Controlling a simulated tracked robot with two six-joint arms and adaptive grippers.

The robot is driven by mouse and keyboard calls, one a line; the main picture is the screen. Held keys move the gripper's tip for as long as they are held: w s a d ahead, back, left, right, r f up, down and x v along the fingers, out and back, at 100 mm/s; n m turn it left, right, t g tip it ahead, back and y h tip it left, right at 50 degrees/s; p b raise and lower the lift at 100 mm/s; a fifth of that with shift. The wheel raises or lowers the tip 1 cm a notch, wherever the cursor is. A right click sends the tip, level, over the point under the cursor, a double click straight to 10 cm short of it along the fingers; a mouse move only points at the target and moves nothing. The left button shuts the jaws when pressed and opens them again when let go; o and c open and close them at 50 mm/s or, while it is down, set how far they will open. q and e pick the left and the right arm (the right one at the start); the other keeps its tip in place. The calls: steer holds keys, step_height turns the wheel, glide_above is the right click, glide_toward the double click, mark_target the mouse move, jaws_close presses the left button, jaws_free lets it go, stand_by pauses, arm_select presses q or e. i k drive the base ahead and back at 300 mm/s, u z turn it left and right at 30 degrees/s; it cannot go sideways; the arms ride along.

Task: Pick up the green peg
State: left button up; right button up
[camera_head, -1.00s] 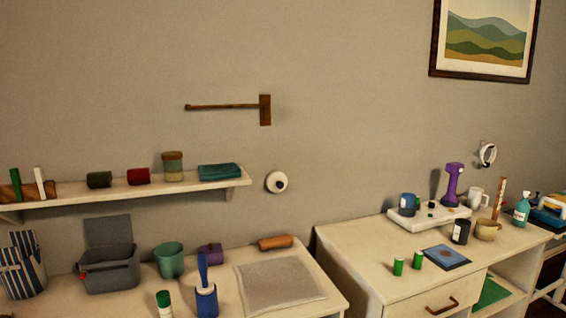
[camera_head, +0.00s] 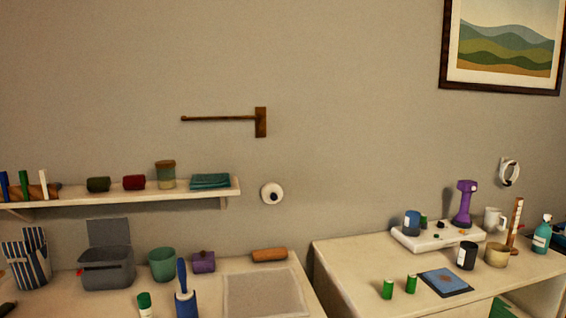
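A slim green peg (camera_head: 24,186) stands upright on the wall shelf at the far left, between a blue peg (camera_head: 4,187) and a white peg (camera_head: 43,184). A brown rolled piece (camera_head: 53,191) lies by these pegs, and I cannot tell whether it touches them. Two short green cylinders, one on the left (camera_head: 387,289) and one on the right (camera_head: 411,284), stand on the right-hand counter. Neither of my grippers is in view.
The shelf (camera_head: 120,196) also holds small jars and a folded teal cloth (camera_head: 210,181). The left counter below carries a grey bin (camera_head: 108,273), a green cup (camera_head: 162,264) and a blue-handled roller (camera_head: 185,299).

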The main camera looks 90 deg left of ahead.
mark_target(24, 182)
steer(key=z, duration=0.05)
steer(key=i, duration=0.2)
steer(key=u, duration=2.5)
steer(key=i, duration=0.2)
steer(key=u, duration=1.85)
steer(key=i, duration=0.25)
steer(key=u, duration=1.05)
steer(key=k, duration=0.4)
steer(key=u, duration=0.6)
steer(key=i, duration=1.45)
steer(key=z, duration=0.55)
